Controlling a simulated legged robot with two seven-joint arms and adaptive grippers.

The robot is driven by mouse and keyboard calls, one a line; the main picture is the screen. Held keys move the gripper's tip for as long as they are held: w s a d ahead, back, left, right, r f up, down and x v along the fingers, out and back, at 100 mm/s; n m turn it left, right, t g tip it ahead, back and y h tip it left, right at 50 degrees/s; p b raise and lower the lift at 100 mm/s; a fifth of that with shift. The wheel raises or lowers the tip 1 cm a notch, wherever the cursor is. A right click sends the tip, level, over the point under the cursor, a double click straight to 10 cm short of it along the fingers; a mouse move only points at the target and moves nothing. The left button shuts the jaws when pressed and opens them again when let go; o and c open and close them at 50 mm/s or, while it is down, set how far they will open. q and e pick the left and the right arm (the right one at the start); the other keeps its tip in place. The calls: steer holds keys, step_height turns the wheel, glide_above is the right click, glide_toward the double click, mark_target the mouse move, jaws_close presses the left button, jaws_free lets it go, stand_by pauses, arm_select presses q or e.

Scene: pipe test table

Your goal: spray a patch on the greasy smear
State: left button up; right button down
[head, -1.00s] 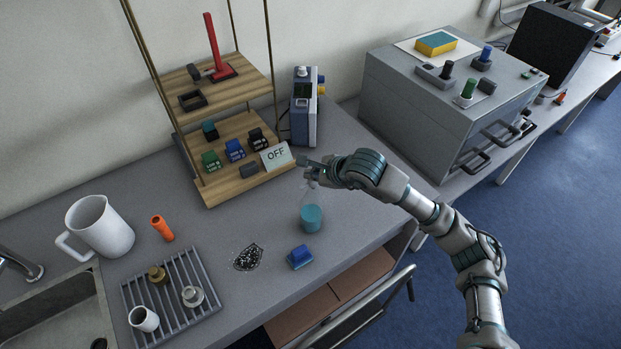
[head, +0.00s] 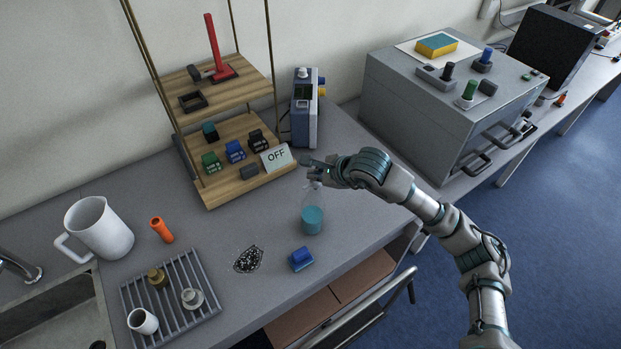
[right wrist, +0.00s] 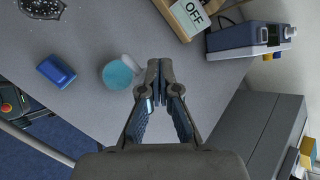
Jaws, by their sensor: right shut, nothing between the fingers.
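The greasy smear (head: 248,260) is a dark, speckled patch on the grey bench, left of the blue block; part of it shows at the top left of the right wrist view (right wrist: 40,8). A clear spray bottle with teal liquid (head: 312,220) stands upright on the bench, right of the smear. In the right wrist view the bottle (right wrist: 118,75) is just left of the fingertips. My right gripper (head: 311,164) is shut and empty, by the bottle's top; its fingertips show in the right wrist view (right wrist: 164,88). Whether it touches the bottle I cannot tell. My left gripper is out of view.
A drying rack (head: 190,325) with small cups, an orange tube (head: 161,229) and a white jug (head: 99,228) are left. A wooden shelf (head: 250,187) with an OFF sign stands behind; a grey machine (head: 420,110) is right.

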steer(key=shift+a+r, duration=0.15)
steer(key=shift+r, duration=0.5)
step_height(320, 180, up, 5)
steer(key=shift+f+p, duration=0.1)
steer(key=shift+p, duration=0.95)
stand_by(0.5)
